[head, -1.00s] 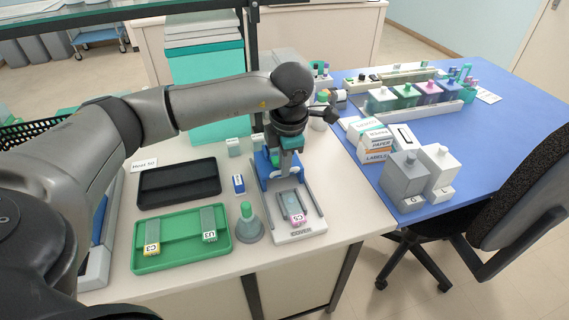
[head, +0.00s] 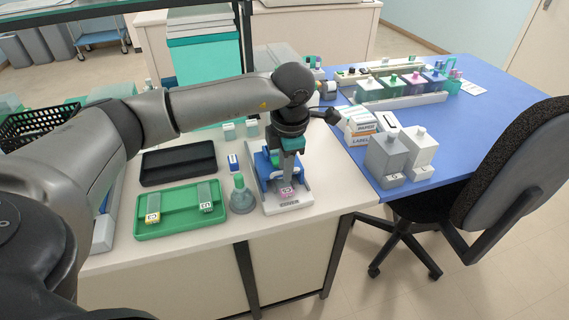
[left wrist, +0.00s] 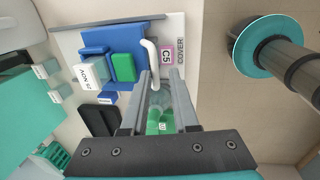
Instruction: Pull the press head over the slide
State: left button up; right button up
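The blue press head (head: 262,166) sits on the white press base (head: 270,208), with a green pad on top. It also shows in the left wrist view (left wrist: 95,42) with a pale curved handle (left wrist: 152,58). The slide's pink C5 label (head: 287,194) shows at the front of the base; it also shows in the left wrist view (left wrist: 167,56) beside the head. The slide's glass is mostly hidden. My left gripper (head: 287,177) points down over the press. In the left wrist view (left wrist: 161,76) its fingers are apart, with the handle between them. My right gripper is out of view.
Left of the press stand a green-capped conical bottle (head: 241,197), a green tray (head: 160,232) with slides and a black tray (head: 178,180). To the right, a grey bottle (head: 384,163) and a white bottle (head: 421,158) stand on the blue table (head: 490,130). A chair (head: 500,180) is beyond the edge.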

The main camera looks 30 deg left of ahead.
pick_arm(q)
jog(key=shift+o, duration=1)
jog(key=shift+r, duration=0.15)
notch_tip(320, 180, up, 15)
jog(key=s+d+p, duration=0.1)
jog(key=d, duration=0.1)
jog(key=shift+s, duration=0.35)
